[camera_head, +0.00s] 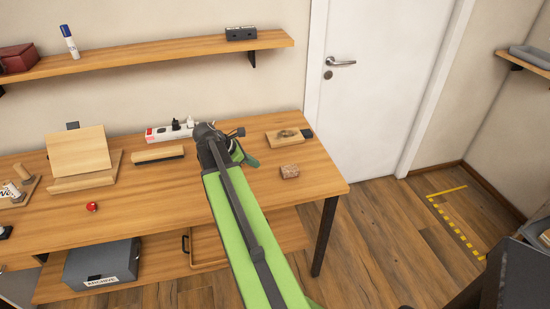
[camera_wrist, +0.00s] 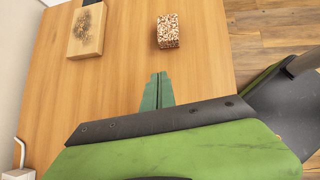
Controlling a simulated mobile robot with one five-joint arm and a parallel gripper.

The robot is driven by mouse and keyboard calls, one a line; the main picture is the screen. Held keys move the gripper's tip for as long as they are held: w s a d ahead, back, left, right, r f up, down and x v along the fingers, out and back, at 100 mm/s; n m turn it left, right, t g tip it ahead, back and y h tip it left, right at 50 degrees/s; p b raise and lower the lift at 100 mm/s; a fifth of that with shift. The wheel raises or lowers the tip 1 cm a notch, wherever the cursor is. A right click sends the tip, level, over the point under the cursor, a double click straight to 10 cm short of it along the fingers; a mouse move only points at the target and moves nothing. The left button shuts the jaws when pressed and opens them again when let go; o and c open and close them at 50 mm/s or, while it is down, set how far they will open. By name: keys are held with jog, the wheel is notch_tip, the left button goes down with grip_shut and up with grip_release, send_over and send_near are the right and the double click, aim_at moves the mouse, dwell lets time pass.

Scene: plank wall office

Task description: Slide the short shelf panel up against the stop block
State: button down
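A short light wooden panel (camera_head: 284,138) with a dark smudged patch lies flat near the right end of the desk; it also shows at upper left in the wrist view (camera_wrist: 84,42). A small black piece (camera_head: 307,133) is at its far right end. A speckled brown block (camera_head: 289,171) sits apart from the panel, nearer the desk's front right; the wrist view shows it at top centre (camera_wrist: 168,31). Which one is the stop block I cannot tell. My gripper (camera_wrist: 159,76) has its green fingers together, empty, short of both; the head view shows it partly hidden (camera_head: 248,158).
A power strip (camera_head: 160,132), a wooden piece with a dark edge (camera_head: 157,154), a wooden stand (camera_head: 80,152) and a red button (camera_head: 92,206) are on the desk to the left. Bare desk (camera_wrist: 120,75) lies around the gripper. The desk's right edge is close.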

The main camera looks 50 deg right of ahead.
jog(key=shift+t+y, duration=0.4)
jog(key=shift+t, duration=0.4)
jog(key=w+a, duration=0.1)
jog(key=a, duration=0.3)
jog(key=w+a+f, duration=0.1)
jog(key=w+a, duration=0.1)
jog(key=a, duration=0.2)
jog(key=w+a, duration=0.2)
jog(key=a, duration=0.2)
jog(key=shift+w+f, duration=0.15)
jog(key=shift+f, duration=0.2)
jog(key=shift+m+t+y, duration=0.5)
jog(key=shift+t+y, duration=0.1)
jog(key=shift+y, duration=0.1)
jog(key=a, duration=0.3)
jog(key=w+a+f, duration=0.1)
jog(key=a, duration=0.3)
jog(key=w+a, duration=0.1)
jog(key=a, duration=0.3)
jog(key=shift+w+f, duration=0.15)
jog(key=shift+f, duration=0.15)
jog(key=s+a+f+m+y, duration=0.2)
jog(key=a+m+y, duration=0.3)
jog(key=a+m, duration=0.6)
jog(key=a, duration=1)
jog(key=shift+s+a+f+t, duration=0.15)
jog(key=shift+a+t, duration=0.15)
jog(key=shift+a, duration=0.05)
